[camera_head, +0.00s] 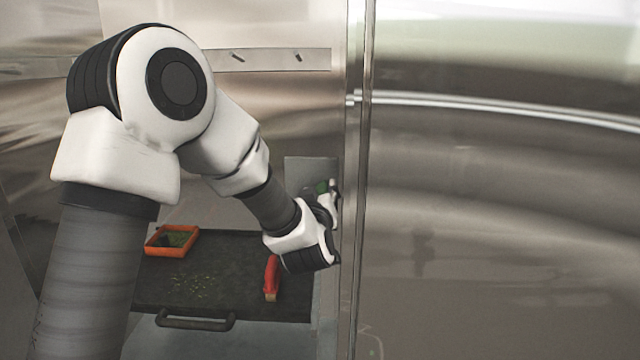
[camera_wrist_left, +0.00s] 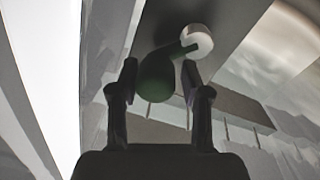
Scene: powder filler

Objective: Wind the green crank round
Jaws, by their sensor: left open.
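The green crank (camera_head: 321,187) is on a grey plate at the right end of the recess in the head view, partly hidden by my left gripper (camera_head: 330,194). My right gripper is in no view.
A dark tray (camera_head: 210,291) with a front handle (camera_head: 195,321) lies below my left arm. It holds an orange-rimmed box (camera_head: 172,240), a red-handled brush (camera_head: 271,277) and scattered crumbs. A steel wall edge (camera_head: 358,200) stands close to the right of the gripper.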

